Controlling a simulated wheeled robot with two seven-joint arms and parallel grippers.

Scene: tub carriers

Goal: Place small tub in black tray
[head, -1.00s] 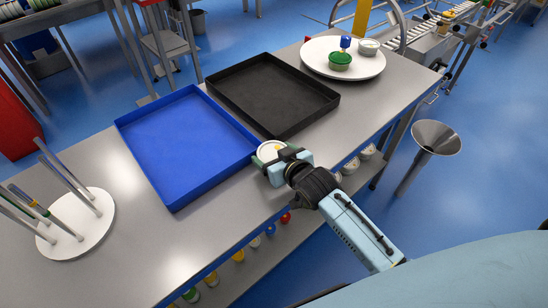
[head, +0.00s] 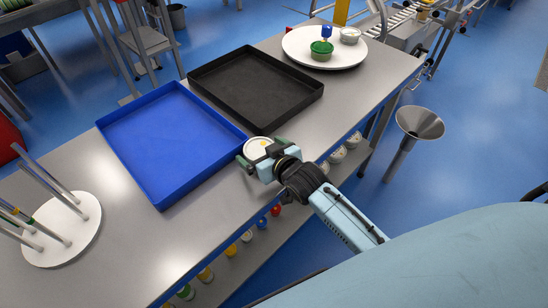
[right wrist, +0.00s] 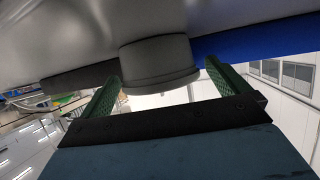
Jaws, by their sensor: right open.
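The small tub (head: 258,147), pale with a yellow mark on its lid, stands on the steel table beside the blue tray's right corner, just in front of the black tray. My right gripper (head: 261,154) is open, with its green fingers on either side of the tub. In the right wrist view the tub (right wrist: 158,62) shows grey between the spread fingers (right wrist: 162,76); I cannot tell whether they touch it. The black tray (head: 255,90) lies flat and empty at the middle of the table. My left gripper is not in view.
An empty blue tray (head: 165,145) lies left of the black tray. A white disc (head: 340,60) at the far end holds a green tub (head: 321,50) and a pale tub (head: 350,35). A white base with upright rods (head: 75,235) stands at left. A funnel (head: 420,122) stands beyond the table.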

